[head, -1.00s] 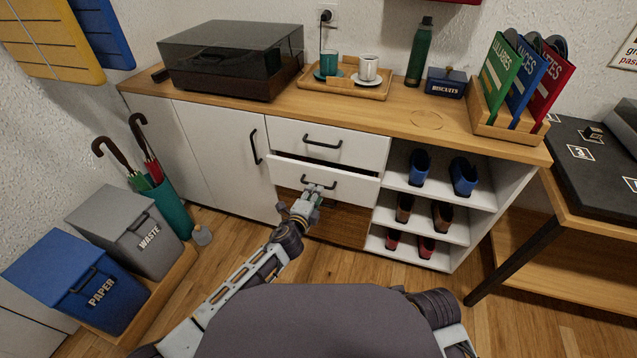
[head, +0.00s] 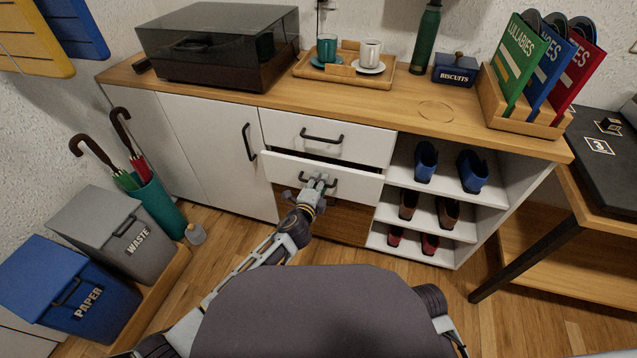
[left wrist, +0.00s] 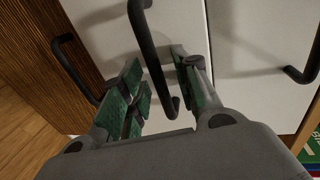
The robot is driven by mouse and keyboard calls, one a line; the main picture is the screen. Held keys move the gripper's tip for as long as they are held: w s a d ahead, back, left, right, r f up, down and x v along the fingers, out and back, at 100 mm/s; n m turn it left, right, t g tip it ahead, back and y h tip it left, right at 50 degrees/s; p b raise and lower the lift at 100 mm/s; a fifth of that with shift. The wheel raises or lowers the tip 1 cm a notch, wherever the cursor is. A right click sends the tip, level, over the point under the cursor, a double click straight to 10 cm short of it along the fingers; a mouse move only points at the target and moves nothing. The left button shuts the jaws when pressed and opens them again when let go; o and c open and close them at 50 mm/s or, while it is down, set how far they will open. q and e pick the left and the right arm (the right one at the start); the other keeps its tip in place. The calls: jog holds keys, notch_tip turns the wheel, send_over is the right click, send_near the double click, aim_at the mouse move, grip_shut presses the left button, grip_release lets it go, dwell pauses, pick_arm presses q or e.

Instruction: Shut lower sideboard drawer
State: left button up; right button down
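The lower sideboard drawer (head: 350,178) has a white front and stands a little open, with a dark gap above it. Its dark bar handle (left wrist: 151,50) runs between the fingers of my left gripper in the left wrist view. My left gripper (head: 318,182) is in front of this drawer at its handle and hides part of it. In the left wrist view the green-padded fingers of the gripper (left wrist: 162,88) are apart, one on each side of the handle, with space between. My right gripper is not in view.
The upper drawer (head: 340,138) above looks shut. A cupboard door (head: 215,140) is to the left and open shoe shelves (head: 450,205) are to the right. Waste (head: 125,240) and paper (head: 65,290) bins stand at the left. A dark-legged table (head: 530,255) stands at the right.

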pick_arm(q)
grip_shut()
jog(key=shift+w, duration=0.1)
dwell(0.3)
jog(key=x, duration=0.3)
jog(key=shift+w+d+r+b, duration=0.15)
jog(key=shift+w+r+b, duration=0.15)
jog(key=shift+w, duration=0.15)
jog(key=shift+r, duration=0.15)
jog(key=shift+w, duration=0.1)
grip_release()
jog(key=shift+w+d, duration=0.1)
